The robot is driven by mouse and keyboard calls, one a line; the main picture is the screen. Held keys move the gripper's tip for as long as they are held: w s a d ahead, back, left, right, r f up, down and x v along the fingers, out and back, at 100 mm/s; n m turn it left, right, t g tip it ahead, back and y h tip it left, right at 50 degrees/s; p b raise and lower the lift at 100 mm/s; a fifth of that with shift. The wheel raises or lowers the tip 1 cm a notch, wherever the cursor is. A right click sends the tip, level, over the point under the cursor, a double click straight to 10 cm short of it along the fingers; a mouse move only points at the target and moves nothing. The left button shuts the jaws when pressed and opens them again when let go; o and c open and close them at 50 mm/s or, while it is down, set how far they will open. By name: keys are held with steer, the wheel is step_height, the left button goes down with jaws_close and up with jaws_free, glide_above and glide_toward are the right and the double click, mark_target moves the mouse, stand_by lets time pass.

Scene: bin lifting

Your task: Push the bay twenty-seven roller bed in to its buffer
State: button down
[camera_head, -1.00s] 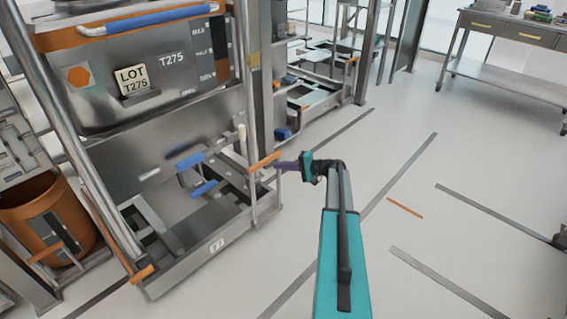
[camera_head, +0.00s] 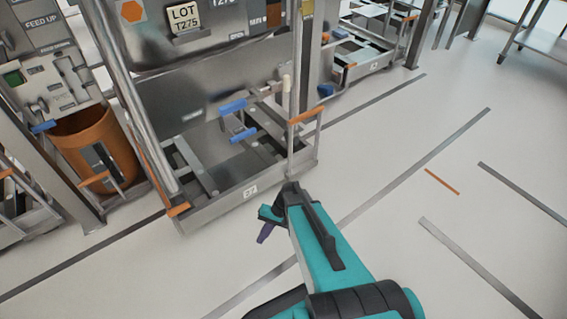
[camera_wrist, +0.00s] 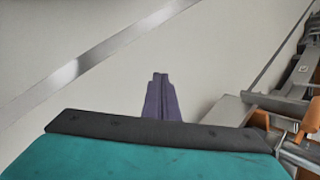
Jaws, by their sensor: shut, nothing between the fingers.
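The bay twenty-seven roller bed (camera_head: 214,206) is a low grey metal frame near the floor, under a steel bin marked LOT T275 (camera_head: 195,35). Its front plate carries a small label (camera_head: 250,191) that seems to read 27. Orange grips show at its right post (camera_head: 306,115) and its front left corner (camera_head: 178,210). My gripper (camera_head: 264,234) has purple fingers and is in front of the bed, apart from it, over bare floor. In the wrist view the fingers (camera_wrist: 160,78) are together and empty. Grey metalwork with an orange grip (camera_wrist: 280,122) is at the right there. The buffer cannot be made out.
A steel upright (camera_head: 135,100) stands at the bed's left. An orange bin (camera_head: 95,140) is further left. Another low bed (camera_head: 375,50) is behind at the right.

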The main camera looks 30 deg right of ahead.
steer(key=s+a+f+n+g+h, duration=0.1)
steer(key=s+n+g+h, duration=0.1)
steer(key=s, duration=0.8)
steer(key=s+a+f+n+g+h, duration=0.1)
steer(key=s+n+g+h, duration=0.1)
steer(key=s, duration=0.9)
steer(key=n+h, duration=0.1)
steer(key=h, duration=0.1)
steer(key=shift+s+a+f+n+h, duration=0.15)
steer(key=shift+a+f+n+h, duration=0.15)
steer(key=shift+a, duration=0.1)
